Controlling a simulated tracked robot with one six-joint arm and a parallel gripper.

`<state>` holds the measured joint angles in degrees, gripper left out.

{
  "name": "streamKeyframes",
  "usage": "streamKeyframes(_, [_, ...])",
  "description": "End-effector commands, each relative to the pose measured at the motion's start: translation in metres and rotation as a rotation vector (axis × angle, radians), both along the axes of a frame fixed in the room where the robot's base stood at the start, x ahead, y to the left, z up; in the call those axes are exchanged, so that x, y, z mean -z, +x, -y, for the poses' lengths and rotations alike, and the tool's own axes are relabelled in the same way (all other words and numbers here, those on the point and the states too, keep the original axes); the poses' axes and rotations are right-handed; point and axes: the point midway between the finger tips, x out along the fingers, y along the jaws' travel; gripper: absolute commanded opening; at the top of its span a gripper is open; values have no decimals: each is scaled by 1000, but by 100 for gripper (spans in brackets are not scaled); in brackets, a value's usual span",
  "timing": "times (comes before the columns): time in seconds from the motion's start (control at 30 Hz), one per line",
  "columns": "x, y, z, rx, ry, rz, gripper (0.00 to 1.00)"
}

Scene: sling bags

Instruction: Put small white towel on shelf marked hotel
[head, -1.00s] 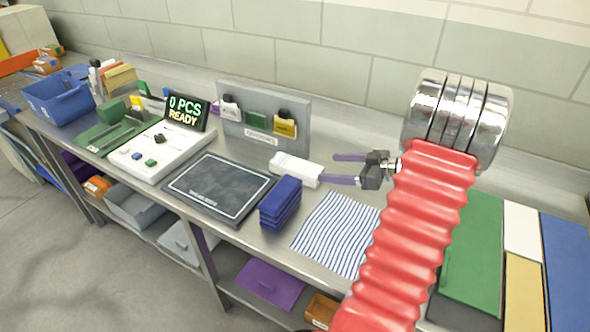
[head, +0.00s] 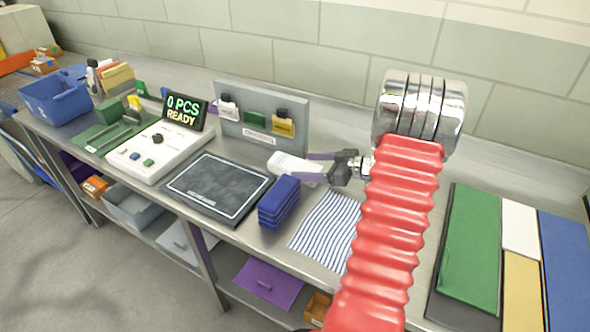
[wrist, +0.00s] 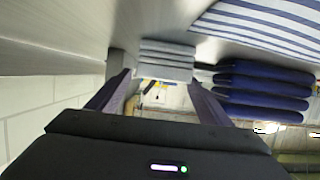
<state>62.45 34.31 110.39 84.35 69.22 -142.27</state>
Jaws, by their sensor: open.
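The small white towel (head: 286,163) lies folded on the steel bench behind the blue folded stack. In the wrist view, the pale folded towel (wrist: 167,58) shows ahead, between the finger lines. My gripper (head: 313,167) is open, its purple fingers pointing left at the towel's right end. In the head view the fingers overlap that end; I cannot tell whether they touch it. The fingers (wrist: 161,80) stand apart in the wrist view. I cannot read a hotel mark on any shelf.
The navy folded stack (head: 279,202) and striped cloth (head: 326,231) lie in front. A dark framed pad (head: 219,187) is to the left. An upright grey panel (head: 262,117) with bottles stands behind. Green, white, yellow and blue panels (head: 472,245) lie right.

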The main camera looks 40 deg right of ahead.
Motion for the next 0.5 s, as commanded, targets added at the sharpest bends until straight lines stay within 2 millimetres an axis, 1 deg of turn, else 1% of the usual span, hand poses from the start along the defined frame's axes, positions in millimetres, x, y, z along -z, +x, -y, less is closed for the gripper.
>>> streamKeyframes(0.17, [0,0,0,0,0,0,73])
streamKeyframes(0.27, [2,5,-2,-2,1,0,73])
streamKeyframes(0.37, [5,14,-6,-2,0,0,73])
streamKeyframes(0.5, [11,31,-14,-4,1,0,73])
